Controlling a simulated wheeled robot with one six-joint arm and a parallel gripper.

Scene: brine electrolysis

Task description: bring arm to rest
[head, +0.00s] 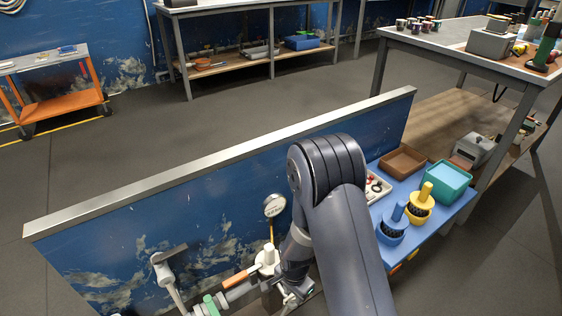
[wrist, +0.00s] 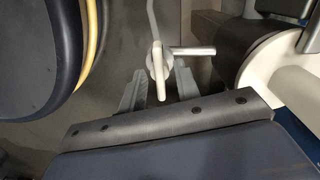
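My arm reaches down from the front of the head view, in front of a low blue panel (head: 225,215). My gripper (head: 290,297) is low beside the pipework and partly hidden by my arm. In the wrist view its two grey fingers (wrist: 158,88) stand apart.
A pressure gauge (head: 274,206), a valve with an orange lever (head: 242,276) and a white-handled tap (head: 168,256) stand by the panel. A blue shelf (head: 427,238) with trays and pots is at right. Open floor (head: 240,120) lies behind the panel.

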